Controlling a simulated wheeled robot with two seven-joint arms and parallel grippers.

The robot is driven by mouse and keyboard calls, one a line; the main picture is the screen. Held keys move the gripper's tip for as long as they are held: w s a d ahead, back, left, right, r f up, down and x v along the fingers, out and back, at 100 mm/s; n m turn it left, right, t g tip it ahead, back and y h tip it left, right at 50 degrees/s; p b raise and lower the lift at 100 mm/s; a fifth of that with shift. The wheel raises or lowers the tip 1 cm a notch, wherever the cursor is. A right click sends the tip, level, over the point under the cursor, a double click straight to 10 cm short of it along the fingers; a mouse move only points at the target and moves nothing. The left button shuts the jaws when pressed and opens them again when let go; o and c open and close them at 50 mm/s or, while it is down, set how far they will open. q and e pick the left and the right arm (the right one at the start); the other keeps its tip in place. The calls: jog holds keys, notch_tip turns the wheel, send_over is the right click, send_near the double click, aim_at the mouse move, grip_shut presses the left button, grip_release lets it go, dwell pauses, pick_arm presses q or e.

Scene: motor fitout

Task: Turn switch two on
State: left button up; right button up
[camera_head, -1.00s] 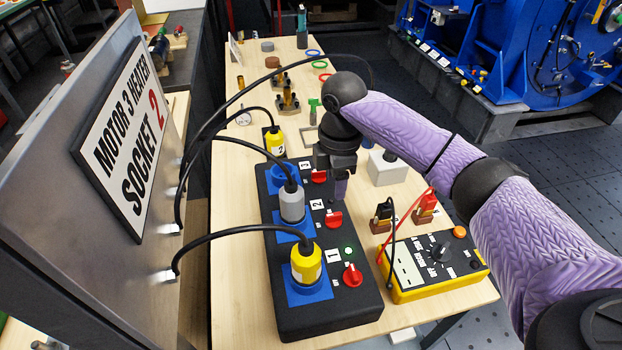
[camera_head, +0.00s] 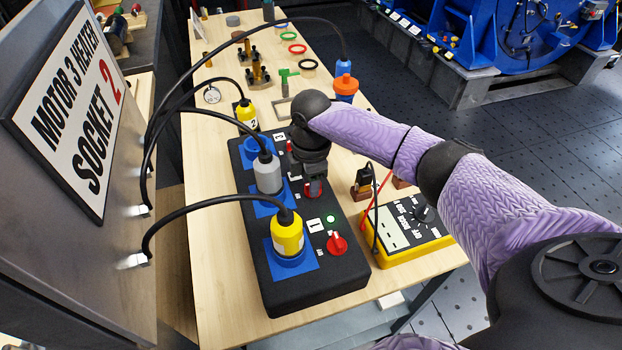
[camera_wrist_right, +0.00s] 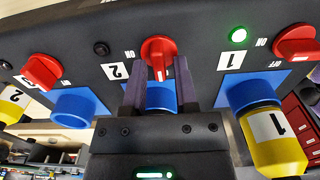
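Switch two is a red knob (camera_wrist_right: 160,52) beside the label 2 on the black socket box (camera_wrist_right: 210,45); in the head view my right gripper partly covers the knob (camera_head: 313,188). My right gripper (camera_wrist_right: 160,68) is open, one finger on each side of the knob. Whether the fingers touch it, I cannot tell. The small lamp (camera_wrist_right: 100,48) beside label 2 is dark. Switch one (camera_head: 337,244) has a lit green lamp (camera_head: 330,219). A grey plug (camera_head: 267,174) sits in the middle blue socket. My left gripper is not in view.
A yellow plug (camera_head: 287,235) stands in socket one, with its cable arching left to the panel (camera_head: 165,300). A yellow meter (camera_head: 412,226) with leads lies right of the box. A third red switch (camera_wrist_right: 42,72) is nearby. An orange and blue plug (camera_head: 345,85) stands behind my arm.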

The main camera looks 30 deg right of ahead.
grip_shut()
